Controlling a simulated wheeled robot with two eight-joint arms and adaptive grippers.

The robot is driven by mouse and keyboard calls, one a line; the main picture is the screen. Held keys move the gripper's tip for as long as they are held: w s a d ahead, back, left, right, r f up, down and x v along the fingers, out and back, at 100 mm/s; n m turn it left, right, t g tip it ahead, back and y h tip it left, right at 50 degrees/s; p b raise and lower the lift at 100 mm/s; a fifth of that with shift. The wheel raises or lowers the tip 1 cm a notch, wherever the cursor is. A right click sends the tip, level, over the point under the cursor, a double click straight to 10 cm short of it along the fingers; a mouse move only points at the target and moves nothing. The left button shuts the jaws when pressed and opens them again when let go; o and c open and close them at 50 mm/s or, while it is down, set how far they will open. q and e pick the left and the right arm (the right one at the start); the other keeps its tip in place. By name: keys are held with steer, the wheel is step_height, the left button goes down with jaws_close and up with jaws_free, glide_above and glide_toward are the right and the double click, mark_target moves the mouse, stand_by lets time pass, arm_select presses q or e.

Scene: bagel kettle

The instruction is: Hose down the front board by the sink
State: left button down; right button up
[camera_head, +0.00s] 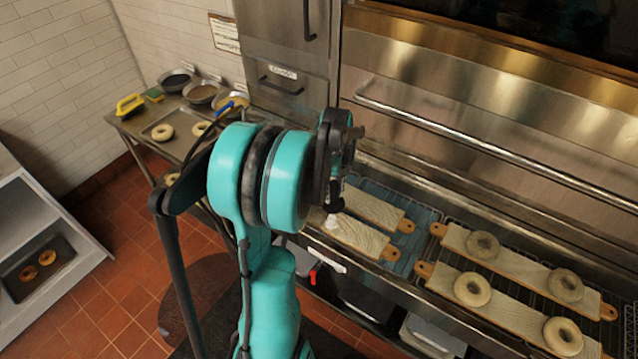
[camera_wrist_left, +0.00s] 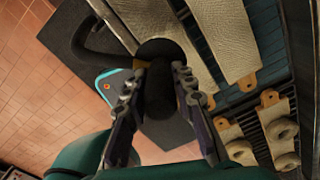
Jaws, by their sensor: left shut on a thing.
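The front board (camera_head: 355,237) lies on a blue rack by the sink, pale, wet-looking and with an orange handle end. A second similar board (camera_head: 372,208) lies behind it. In the wrist view, the front board (camera_wrist_left: 158,18) is partly covered by my gripper and the thing in it. My left gripper (camera_head: 338,190) is above the boards' left part. In the wrist view its fingers (camera_wrist_left: 160,95) are shut on a dark, rounded sprayer (camera_wrist_left: 160,70). A small white patch shows below the gripper over the front board; I cannot tell whether it is spray. My right gripper is out of view.
Two boards with bagels (camera_head: 520,265) lie on the rack at the right. A steel bar (camera_head: 480,140) runs along the oven behind. A side counter holds bowls (camera_head: 200,92) and a tray (camera_head: 165,125).

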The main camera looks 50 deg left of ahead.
arm_select(q)
steer(key=w+d, duration=0.3)
steer(key=d, duration=1.1)
steer(key=s+a+p, duration=0.2)
steer(key=s+a, duration=0.2)
steer(key=a, duration=1.6)
steer(key=s+a+p, duration=0.1)
steer(key=s+a, duration=0.4)
steer(key=a, duration=1.5)
steer(key=s+a+p, duration=0.2)
steer(key=s+a, duration=0.3)
steer(key=a, duration=1.5)
steer(key=shift+p, duration=0.3)
